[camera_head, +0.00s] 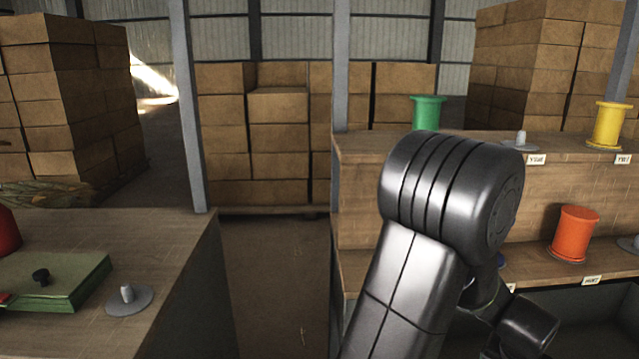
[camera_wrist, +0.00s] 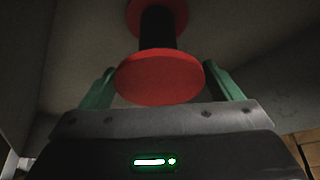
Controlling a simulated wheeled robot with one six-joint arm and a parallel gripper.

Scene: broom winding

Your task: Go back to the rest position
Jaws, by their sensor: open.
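My gripper (camera_wrist: 159,72) shows in the wrist view with its two green fingers spread wide apart. A spool with red flanges and a dark core (camera_wrist: 158,78) is in front of it, its near flange between the fingers, with gaps on both sides. I cannot tell how far beyond the fingertips the spool is. In the head view my dark arm rises in front of the shelf, and the gripper itself is hidden or out of frame.
A wooden shelf (camera_head: 375,147) at right holds a green spool (camera_head: 427,113), a yellow spool (camera_head: 609,125) and an orange spool (camera_head: 575,234). A table (camera_head: 175,235) at left holds a green box (camera_head: 55,280) and a grey peg base (camera_head: 128,300). Between them is open floor (camera_head: 275,270).

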